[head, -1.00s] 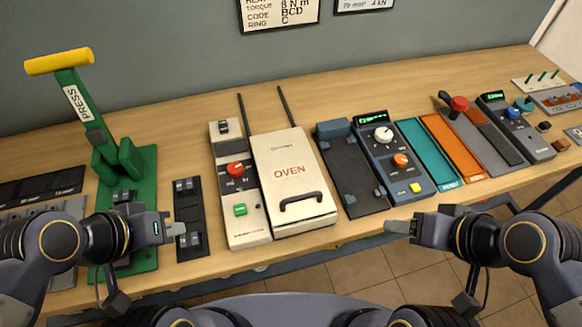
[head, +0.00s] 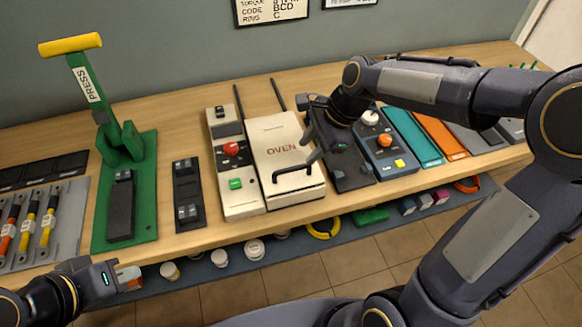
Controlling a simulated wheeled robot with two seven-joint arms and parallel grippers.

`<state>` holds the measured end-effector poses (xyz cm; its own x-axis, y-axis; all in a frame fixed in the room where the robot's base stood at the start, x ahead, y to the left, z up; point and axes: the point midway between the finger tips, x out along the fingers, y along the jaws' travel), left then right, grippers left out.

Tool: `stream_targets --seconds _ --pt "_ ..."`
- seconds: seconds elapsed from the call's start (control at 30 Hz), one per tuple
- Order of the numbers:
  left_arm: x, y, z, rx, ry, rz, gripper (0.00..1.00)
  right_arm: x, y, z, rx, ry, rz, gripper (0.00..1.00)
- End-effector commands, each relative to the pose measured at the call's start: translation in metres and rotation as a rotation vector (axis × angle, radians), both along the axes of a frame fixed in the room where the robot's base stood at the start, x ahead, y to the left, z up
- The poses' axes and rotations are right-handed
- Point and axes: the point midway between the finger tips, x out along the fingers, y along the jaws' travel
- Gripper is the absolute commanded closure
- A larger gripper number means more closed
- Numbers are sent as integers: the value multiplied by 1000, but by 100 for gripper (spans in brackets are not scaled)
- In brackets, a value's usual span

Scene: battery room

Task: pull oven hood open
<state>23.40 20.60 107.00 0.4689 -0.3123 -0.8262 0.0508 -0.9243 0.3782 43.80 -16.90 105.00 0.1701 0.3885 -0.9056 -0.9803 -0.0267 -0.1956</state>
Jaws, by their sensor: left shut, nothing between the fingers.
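The oven (head: 272,133) is a cream box with a flat hood marked OVEN, lying closed on the bench. Its dark handle (head: 292,174) is at the front edge of the hood. My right gripper (head: 313,152) hangs over the right side of the hood, just behind the handle's right end. My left gripper (head: 128,278) is shut and empty, low in front of the bench at the left.
A green press (head: 143,190) with a yellow lever stands at the left. A control panel (head: 232,155) with red knob and green button adjoins the oven. Right of it are a dark device (head: 347,170) and a blue-grey unit (head: 385,150). Tape rolls sit on the shelf below.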

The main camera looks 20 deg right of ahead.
Motion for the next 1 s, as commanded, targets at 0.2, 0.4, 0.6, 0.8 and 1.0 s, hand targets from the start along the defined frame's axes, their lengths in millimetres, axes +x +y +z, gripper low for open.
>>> stream_targets --seconds 0.2,0.4,0.6,0.8,1.0 --pt "0 0 2 0 0 0 100 4 14 -33 -1 7 5 66" --pt "0 0 4 0 0 0 100 9 24 -56 -1 4 4 66" --pt "0 0 4 0 0 0 100 10 27 -62 -1 0 3 66" --pt "0 0 4 0 0 0 100 10 26 -62 -1 0 3 68" --pt "0 0 4 0 0 0 100 10 26 -62 -1 0 3 95"
